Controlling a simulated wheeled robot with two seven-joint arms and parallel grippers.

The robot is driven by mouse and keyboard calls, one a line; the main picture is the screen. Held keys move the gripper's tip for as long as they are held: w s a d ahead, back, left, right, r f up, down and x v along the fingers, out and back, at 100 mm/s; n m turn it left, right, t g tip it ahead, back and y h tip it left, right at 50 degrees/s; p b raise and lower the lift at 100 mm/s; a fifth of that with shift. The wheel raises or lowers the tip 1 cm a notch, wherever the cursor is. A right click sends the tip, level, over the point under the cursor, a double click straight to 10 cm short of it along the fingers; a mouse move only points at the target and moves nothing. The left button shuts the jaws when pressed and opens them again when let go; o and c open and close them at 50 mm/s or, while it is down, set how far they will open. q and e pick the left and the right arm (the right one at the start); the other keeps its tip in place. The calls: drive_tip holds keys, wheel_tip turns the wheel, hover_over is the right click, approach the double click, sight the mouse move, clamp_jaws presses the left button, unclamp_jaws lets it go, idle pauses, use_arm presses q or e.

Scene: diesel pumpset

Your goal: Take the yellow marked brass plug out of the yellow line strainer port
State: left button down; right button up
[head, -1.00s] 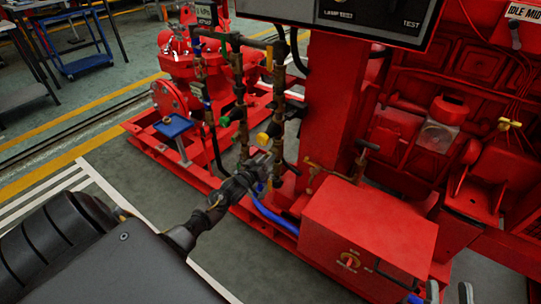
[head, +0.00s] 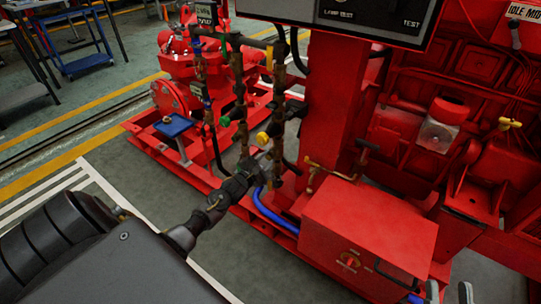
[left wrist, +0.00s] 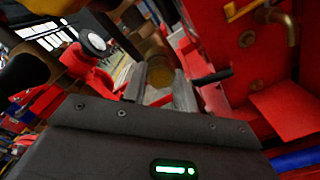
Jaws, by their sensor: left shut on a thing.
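My left gripper (head: 265,160) reaches in from the left to the lower part of the pipework, just below a yellow knob (head: 262,138). In the left wrist view its two fingers (left wrist: 160,90) stand either side of a round, dull yellow-brass piece, which I take to be the yellow marked brass plug (left wrist: 160,77). The gripper is shut on it. The strainer port is hidden behind the fingers, so I cannot tell whether the plug is still seated. My right gripper (head: 449,293) shows only as two separated grey fingertips at the bottom right, open and empty.
A green knob (head: 225,121) is on the neighbouring pipe. A blue hose (head: 268,215) runs below the gripper to a red box (head: 368,235). Grey floor is open at left.

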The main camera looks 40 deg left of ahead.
use_arm(q)
drive_tip(key=n, duration=0.3)
drive_tip(key=shift+n, duration=0.3)
drive_tip(key=shift+r, duration=0.1)
drive_tip(key=shift+r+n+p, duration=0.2)
drive_tip(key=shift+n+p, duration=0.3)
drive_tip(key=shift+p, duration=0.1)
drive_tip(key=shift+f+n+p, duration=0.15)
drive_tip(key=shift+n+p, duration=0.9)
drive_tip(key=shift+n, duration=0.15)
drive_tip(key=shift+f, duration=0.1)
drive_tip(key=c, duration=1.7)
unclamp_jaws()
drive_tip(key=c, duration=0.5)
